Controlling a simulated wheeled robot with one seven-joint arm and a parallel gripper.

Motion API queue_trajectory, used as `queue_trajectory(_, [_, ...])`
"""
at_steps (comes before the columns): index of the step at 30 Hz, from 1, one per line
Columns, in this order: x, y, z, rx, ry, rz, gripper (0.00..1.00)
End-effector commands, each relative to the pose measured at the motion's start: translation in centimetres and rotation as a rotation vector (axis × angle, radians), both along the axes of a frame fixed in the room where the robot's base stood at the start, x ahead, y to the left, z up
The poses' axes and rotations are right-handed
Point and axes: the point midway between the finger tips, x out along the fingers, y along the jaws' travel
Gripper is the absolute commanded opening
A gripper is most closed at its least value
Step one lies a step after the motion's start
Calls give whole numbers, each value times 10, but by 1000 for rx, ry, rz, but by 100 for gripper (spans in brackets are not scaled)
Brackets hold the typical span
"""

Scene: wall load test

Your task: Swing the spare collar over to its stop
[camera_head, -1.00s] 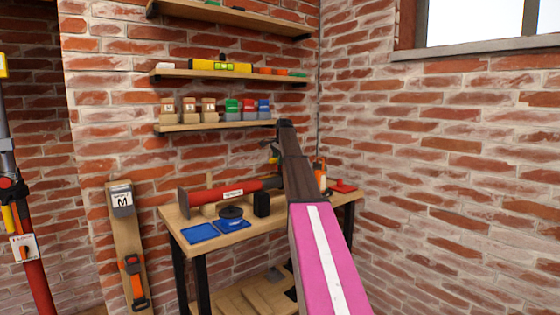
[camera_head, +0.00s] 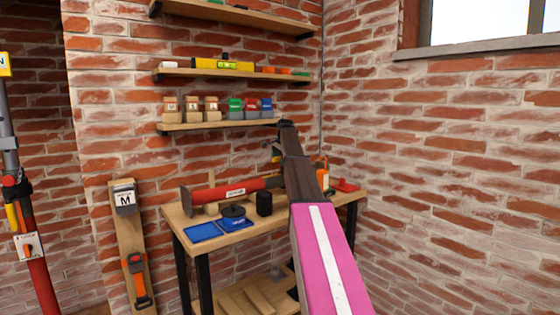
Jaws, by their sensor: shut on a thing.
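A red tube (camera_head: 215,194) with a white label lies across the workbench, with a dark section (camera_head: 271,182) at its right end beside my arm. I take that end for the spare collar, but my arm partly covers it and its stop cannot be made out. My gripper (camera_head: 277,155) is at the far end of my arm, just above that end of the tube. A small yellow piece shows there. The jaws are mostly hidden and look closed on this piece, which seems to belong to the collar.
The workbench (camera_head: 180,217) holds blue trays (camera_head: 203,232), a black block (camera_head: 264,204) and an orange bottle (camera_head: 322,175). Loaded shelves (camera_head: 217,126) are above. A board with an orange clamp (camera_head: 137,280) and a red prop (camera_head: 37,280) stand at left.

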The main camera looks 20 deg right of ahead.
Motion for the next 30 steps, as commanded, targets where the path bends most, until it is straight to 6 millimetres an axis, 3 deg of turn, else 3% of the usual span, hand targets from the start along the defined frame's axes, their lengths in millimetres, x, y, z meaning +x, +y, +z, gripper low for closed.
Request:
queue_trajectory(18, [-23,-8,94,0,-3,1,54])
queue_trajectory(30, [-27,-9,104,0,0,1,54])
